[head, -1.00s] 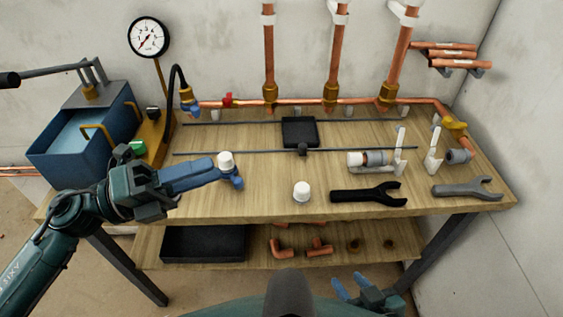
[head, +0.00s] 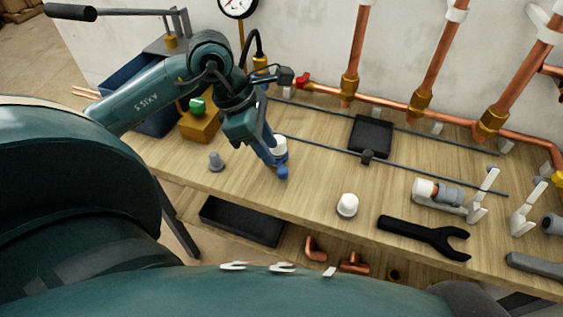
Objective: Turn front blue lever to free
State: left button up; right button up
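My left gripper (head: 279,165) reaches down over the left part of the bench, its blue fingers pointing at the bench top. A white cap (head: 279,145) shows right at its fingertips. The fingers hide the lower part of the cap, so I cannot tell whether they are shut on it or only beside it. No blue lever shows clearly: the brass fitting (head: 260,63) at the left end of the copper pipe is in view, but my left arm and gripper cover the area just below it. My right gripper is out of view.
A second white cap (head: 347,205), a black wrench (head: 425,237) and a black tray (head: 371,137) are on the bench. A red lever (head: 303,80) is on the copper pipe behind. A grey knob-like piece (head: 216,161) stands left of my gripper. Bare wood lies in between.

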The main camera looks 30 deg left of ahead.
aim_at(282, 169)
pick_arm(q)
jog(key=x, duration=0.6)
jog(key=shift+d+f, duration=0.15)
grip_shut()
